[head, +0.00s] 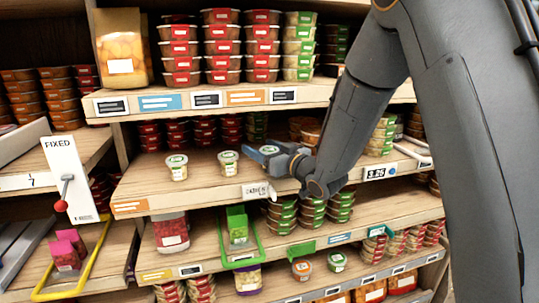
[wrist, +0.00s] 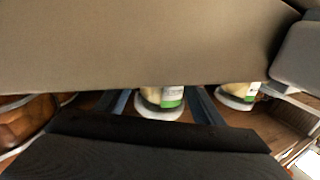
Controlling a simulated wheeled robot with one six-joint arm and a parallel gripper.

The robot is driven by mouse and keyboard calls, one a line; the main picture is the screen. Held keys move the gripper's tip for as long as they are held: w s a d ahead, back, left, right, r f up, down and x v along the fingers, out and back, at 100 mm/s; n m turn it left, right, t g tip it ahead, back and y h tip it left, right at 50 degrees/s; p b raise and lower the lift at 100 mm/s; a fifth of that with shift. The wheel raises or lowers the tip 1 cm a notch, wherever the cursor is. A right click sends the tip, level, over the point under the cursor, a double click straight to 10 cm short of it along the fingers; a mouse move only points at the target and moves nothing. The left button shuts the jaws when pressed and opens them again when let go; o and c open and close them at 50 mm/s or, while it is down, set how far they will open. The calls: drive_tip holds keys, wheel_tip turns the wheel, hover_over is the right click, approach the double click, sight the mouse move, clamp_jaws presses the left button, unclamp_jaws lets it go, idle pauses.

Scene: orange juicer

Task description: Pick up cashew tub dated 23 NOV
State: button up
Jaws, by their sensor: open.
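Small pale tubs with white-and-green lids stand on the middle shelf: a left tub (head: 176,167) and a middle tub (head: 228,164). A third lid (head: 269,149) shows at my gripper (head: 261,153), mostly hidden by it. In the wrist view, which looks upside down, one tub (wrist: 160,101) sits between the two open fingers of my gripper (wrist: 162,104), with space on both sides. Another tub (wrist: 239,95) stands outside the fingers to the right. No date is legible on any tub, so I cannot tell which is 23 NOV.
The shelf edge carries a white price label (head: 257,191) just below my gripper. Stacked red tubs (head: 221,45) fill the shelf above; green-lidded tubs (head: 282,213) stand below. A FIXED sign (head: 68,165) is at left. The shelf front (head: 140,185) is bare at left.

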drive_tip(key=shift+w+a, duration=0.15)
drive_tip(key=c, duration=1)
drive_tip(key=shift+o, duration=0.2)
drive_tip(key=shift+r, duration=0.15)
